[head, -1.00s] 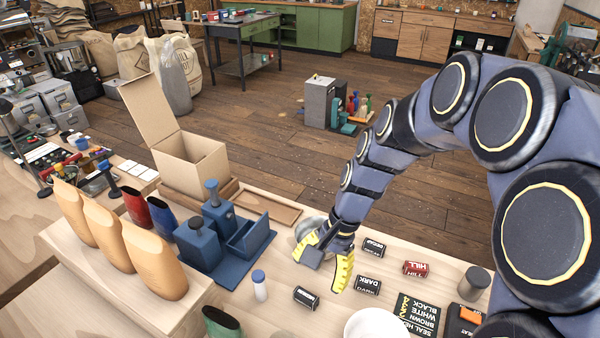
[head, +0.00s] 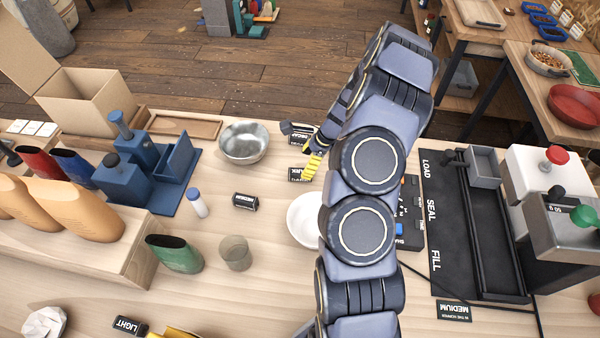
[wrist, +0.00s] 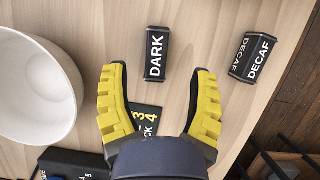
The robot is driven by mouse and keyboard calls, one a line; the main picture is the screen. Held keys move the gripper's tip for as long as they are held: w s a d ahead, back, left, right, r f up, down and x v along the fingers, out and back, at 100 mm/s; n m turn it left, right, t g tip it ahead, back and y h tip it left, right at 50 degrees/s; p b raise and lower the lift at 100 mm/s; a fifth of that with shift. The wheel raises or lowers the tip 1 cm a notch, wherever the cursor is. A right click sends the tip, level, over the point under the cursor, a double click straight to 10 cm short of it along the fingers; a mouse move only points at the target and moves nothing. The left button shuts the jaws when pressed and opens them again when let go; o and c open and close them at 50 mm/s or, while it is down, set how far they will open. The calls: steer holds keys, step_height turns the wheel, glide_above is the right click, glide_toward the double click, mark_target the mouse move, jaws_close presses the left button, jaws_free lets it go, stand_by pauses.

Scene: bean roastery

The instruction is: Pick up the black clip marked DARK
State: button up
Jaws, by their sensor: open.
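The black clip marked DARK (wrist: 157,53) lies on the wooden table, its white lettering facing up. In the wrist view it is just beyond my gripper (wrist: 161,70), roughly centred between the two yellow fingertips, with space on both sides. My gripper is open and empty. In the head view, my arm hides much of my gripper (head: 313,166); a yellow finger shows close beside the partly hidden DARK clip (head: 299,174). I cannot tell the exact height of the fingers above the table.
A black DECAF clip (wrist: 253,56) lies right of the DARK clip. A white bowl (wrist: 35,85) stands to the left, and a dark lettered card (wrist: 147,118) lies between the fingers. A metal bowl (head: 243,142) and a MEDIUM clip (head: 245,201) are on the table's left side.

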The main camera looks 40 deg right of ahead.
mark_target(300, 171)
steer(key=x, duration=0.4)
steer(key=shift+s+a, duration=0.1)
steer(key=shift+a, duration=0.1)
steer(key=c, duration=0.9)
